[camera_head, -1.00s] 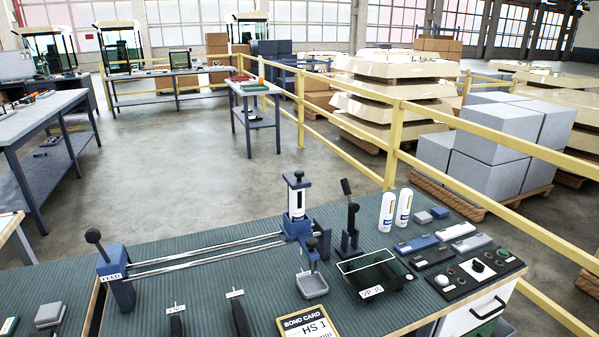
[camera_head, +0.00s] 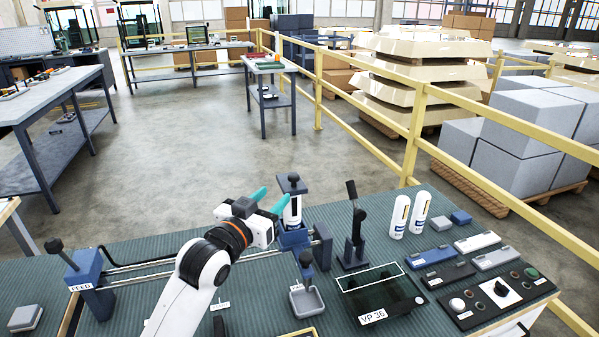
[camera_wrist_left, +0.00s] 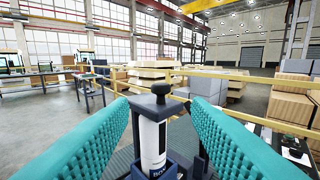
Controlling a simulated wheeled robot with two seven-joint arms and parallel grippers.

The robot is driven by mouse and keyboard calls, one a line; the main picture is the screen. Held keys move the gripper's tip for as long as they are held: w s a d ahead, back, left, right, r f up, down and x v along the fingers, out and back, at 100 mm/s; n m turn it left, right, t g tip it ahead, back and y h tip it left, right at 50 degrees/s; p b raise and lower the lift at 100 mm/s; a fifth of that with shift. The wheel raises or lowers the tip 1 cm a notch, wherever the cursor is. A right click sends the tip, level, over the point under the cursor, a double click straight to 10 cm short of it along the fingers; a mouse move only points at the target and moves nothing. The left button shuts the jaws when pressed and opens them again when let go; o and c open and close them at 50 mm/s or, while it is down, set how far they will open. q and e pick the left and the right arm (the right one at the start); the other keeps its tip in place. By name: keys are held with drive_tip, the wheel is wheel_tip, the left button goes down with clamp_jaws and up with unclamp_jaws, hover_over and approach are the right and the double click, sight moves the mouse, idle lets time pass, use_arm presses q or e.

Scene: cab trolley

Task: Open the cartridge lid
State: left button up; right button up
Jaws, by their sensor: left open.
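The cartridge holder stands at the back of the bench, with a white cartridge (camera_head: 292,211) upright in its blue base (camera_head: 294,238). A dark lid (camera_head: 286,185) with a black ball knob (camera_head: 294,177) sits flat on top. In the left wrist view the knob (camera_wrist_left: 160,89) and white cartridge (camera_wrist_left: 152,142) show ahead, centred between the fingers. My left gripper (camera_head: 270,199) has teal fingers, is open and empty, and is just left of the cartridge near lid height. I cannot tell whether a finger touches it. My right gripper is not in view.
A rail runs left to the FEED block (camera_head: 88,283), partly behind my left arm. A black lever (camera_head: 354,230) and two white bottles (camera_head: 399,217) stand to the right. A dark VP 36 tray (camera_head: 385,292) and a small grey cup (camera_head: 307,301) sit in front.

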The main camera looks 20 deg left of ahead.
sight(291, 179)
use_arm(q)
drive_tip(key=w, duration=0.3)
drive_tip(key=w+d+p, duration=0.1)
drive_tip(key=w, duration=0.4)
drive_tip(key=shift+w+d+r, duration=0.1)
drive_tip(key=shift+w+d, duration=0.25)
drive_tip(key=shift+d, duration=0.05)
drive_tip(key=shift+w+d+p, duration=0.1)
drive_tip(key=shift+w+p, duration=0.2)
drive_tip(key=shift+w, duration=0.3)
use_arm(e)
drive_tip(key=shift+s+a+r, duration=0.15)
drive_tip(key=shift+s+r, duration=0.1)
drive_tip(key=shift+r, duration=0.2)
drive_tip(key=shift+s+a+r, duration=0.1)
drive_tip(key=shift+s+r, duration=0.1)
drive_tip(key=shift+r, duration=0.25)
use_arm(q)
drive_tip(key=shift+c, duration=0.3)
clamp_jaws()
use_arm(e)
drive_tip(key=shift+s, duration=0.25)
